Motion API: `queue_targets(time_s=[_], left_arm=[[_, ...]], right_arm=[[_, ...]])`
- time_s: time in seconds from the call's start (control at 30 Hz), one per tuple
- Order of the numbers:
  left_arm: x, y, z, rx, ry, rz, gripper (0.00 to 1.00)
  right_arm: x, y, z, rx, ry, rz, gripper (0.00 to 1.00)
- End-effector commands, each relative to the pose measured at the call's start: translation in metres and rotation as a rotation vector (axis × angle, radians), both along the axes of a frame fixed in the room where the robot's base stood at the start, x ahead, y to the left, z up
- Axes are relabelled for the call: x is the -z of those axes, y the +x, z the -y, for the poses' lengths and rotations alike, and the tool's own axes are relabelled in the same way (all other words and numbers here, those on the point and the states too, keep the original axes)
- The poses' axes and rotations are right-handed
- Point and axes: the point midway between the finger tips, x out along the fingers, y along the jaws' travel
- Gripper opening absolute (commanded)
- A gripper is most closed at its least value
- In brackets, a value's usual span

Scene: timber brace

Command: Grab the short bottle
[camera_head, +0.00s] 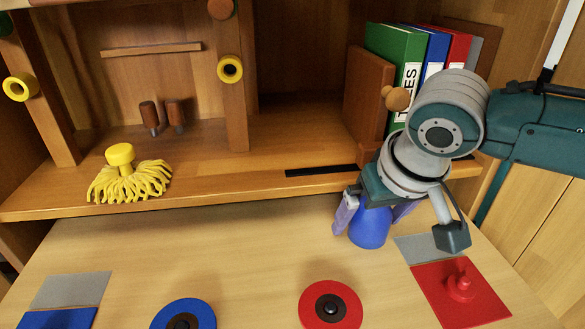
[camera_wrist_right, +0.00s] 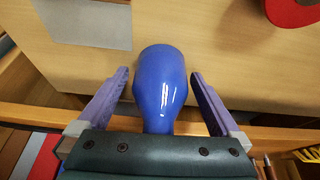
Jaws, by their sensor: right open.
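The short blue bottle (camera_head: 368,230) stands on the light wooden table, partly hidden under my right wrist in the head view. In the right wrist view the glossy blue bottle (camera_wrist_right: 160,85) lies between the two purple fingers, its wide end toward the table and its narrow neck toward the palm. My right gripper (camera_head: 373,217) is open, with one finger on each side of the bottle. In the wrist view (camera_wrist_right: 160,75) a gap shows between each finger and the bottle. My left gripper is not in view.
A raised wooden shelf (camera_head: 230,183) borders the table behind the bottle. A red square with a red peg piece (camera_head: 461,284) and a grey mat (camera_head: 428,247) lie to the right. Red (camera_head: 331,305) and blue (camera_head: 183,314) discs lie in front. Binders (camera_head: 398,52) and a yellow mop-like piece (camera_head: 128,175) are on the shelf.

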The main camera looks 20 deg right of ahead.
Motion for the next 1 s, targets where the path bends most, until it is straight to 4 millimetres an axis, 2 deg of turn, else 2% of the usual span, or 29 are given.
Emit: queue_targets(time_s=[0.17, 1.0], left_arm=[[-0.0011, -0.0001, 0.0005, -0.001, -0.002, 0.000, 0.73], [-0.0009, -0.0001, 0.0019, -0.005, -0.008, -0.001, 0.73]], right_arm=[[-0.0012, -0.0001, -0.0002, -0.001, 0.000, 0.000, 0.98], [-0.0014, -0.0001, -0.0001, -0.001, 0.000, 0.000, 0.05]])
